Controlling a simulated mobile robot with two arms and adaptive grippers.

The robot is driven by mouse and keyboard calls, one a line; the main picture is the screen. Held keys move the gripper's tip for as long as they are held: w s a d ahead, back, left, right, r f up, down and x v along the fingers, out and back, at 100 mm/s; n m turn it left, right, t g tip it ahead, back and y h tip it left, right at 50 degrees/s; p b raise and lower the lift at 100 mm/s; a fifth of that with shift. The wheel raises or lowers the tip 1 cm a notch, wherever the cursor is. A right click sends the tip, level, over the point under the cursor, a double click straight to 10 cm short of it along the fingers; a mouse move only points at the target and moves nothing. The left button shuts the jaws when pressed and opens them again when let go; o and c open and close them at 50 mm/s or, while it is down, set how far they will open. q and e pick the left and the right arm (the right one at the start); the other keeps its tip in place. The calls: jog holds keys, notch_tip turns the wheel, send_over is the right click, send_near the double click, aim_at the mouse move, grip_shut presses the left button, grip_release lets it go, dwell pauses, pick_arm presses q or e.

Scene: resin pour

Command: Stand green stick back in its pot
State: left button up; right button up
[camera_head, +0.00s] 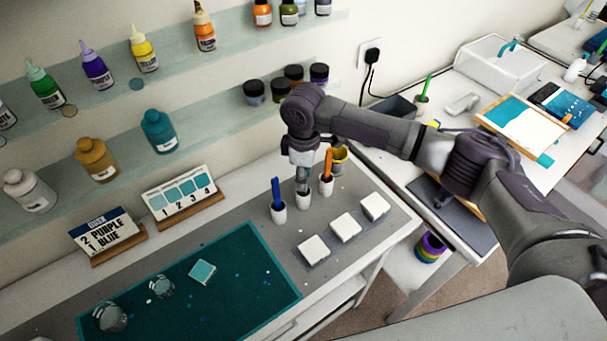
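My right gripper (303,178) points down over the middle of a row of small white pots on the grey worktop. Its fingers look close together, but whether they hold anything is hidden. The middle pot (303,203) shows partly, just below the fingertips. A blue stick (276,190) stands in the left pot (278,214), and an orange stick (328,162) stands in the right pot (326,186). A green stick (427,86) stands tilted in a small holder on the right-hand table. No green stick shows at the middle pot. My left gripper is out of view.
White square blocks (345,227) lie in front of the pots. A teal mat (245,285) with two small clear vessels and a teal tile lies at left. Shelves of bottles line the wall.

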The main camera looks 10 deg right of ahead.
notch_tip(320, 180, up, 12)
dwell(0.5)
dwell(0.8)
